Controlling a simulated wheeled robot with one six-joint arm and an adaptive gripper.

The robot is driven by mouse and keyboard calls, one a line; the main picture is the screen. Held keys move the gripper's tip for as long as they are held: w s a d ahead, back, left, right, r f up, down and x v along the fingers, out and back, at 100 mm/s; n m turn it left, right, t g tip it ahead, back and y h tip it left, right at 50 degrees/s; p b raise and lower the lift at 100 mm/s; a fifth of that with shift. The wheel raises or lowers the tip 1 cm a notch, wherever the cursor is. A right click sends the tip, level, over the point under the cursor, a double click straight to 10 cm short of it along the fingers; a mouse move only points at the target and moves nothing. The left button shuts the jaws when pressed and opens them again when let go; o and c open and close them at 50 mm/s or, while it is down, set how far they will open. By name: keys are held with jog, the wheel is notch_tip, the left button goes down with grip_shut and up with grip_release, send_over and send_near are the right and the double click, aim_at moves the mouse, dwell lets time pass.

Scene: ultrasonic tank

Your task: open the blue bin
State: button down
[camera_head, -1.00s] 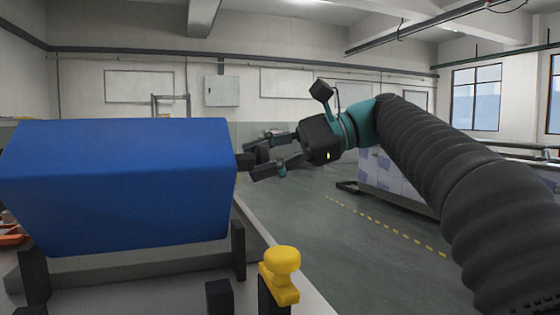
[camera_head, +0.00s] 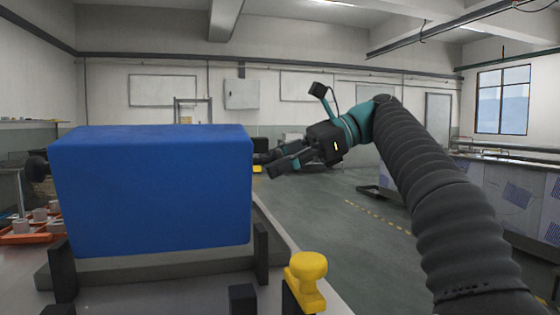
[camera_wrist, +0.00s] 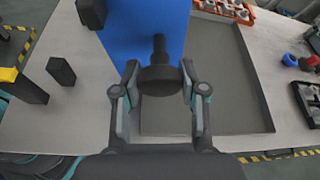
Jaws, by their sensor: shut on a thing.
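The blue bin (camera_head: 155,195) is a large box held between black supports at the left of the head view. A round black knob (camera_head: 37,168) shows at its left end. My gripper (camera_head: 265,160) is at the bin's right end. In the wrist view the bin (camera_wrist: 142,25) is at the top, and a black knob on a stem (camera_wrist: 160,45) stands out from it. My gripper's fingers (camera_wrist: 159,72) are on both sides of this knob and shut on it. The bin's inside is hidden in both views.
A grey tray (camera_wrist: 225,80) lies beneath the bin on the table. A yellow knob (camera_head: 307,275) stands at the table's near right corner. Orange trays with small cups (camera_head: 35,225) are at the left. The floor (camera_head: 340,240) right of the table is clear.

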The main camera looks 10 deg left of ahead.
jog(key=shift+w+a, duration=0.1)
jog(key=shift+w, duration=0.05)
dwell(0.5)
jog(key=c, duration=0.6)
grip_release()
jog(key=shift+c, duration=0.2)
